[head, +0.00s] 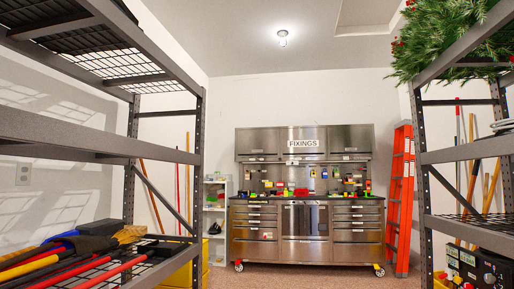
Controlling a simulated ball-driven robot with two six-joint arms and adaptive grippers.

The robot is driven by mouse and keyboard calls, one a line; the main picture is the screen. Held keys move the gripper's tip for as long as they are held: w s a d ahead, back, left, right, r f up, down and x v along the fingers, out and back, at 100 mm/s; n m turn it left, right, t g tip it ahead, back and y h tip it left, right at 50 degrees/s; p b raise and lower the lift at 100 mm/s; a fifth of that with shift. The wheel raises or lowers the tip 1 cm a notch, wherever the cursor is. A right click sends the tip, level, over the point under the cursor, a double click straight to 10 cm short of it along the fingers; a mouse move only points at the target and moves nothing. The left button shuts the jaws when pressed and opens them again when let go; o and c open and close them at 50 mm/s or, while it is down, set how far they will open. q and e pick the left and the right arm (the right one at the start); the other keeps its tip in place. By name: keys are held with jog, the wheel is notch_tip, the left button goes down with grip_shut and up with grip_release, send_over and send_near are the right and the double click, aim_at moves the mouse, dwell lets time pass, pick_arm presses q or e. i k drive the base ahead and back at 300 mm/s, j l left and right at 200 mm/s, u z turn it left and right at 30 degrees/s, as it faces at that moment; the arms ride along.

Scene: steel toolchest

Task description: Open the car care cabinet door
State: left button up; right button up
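A steel toolchest (275,250) stands against the far wall, some distance away. Its upper cabinet has three doors that look shut: a left door (256,140), a middle door (303,134) with a sign reading "FIXINGS" (303,144), and a right door (350,138). No label reading car care can be made out, so I cannot tell which door it is. The lower part has a middle door (304,221) that looks shut, between two stacks of drawers. Neither of my grippers is in view.
Grey shelving racks stand close on the left (100,140) and right (455,153), with open floor (300,281) between them ahead. An orange ladder (400,200) leans right of the chest. A small white shelf (215,225) stands left of it. Tools lie on the worktop.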

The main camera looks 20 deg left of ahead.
aim_at(255, 143)
jog(key=i+u, duration=0.15)
jog(key=i, duration=3.2)
jog(key=i+u, duration=0.1)
jog(key=i, duration=0.55)
jog(key=i+u, duration=0.15)
jog(key=i, duration=0.5)
jog(key=i+l+u, duration=0.1)
jog(key=i, duration=0.55)
jog(key=i+l+u, duration=0.15)
jog(key=i, duration=0.45)
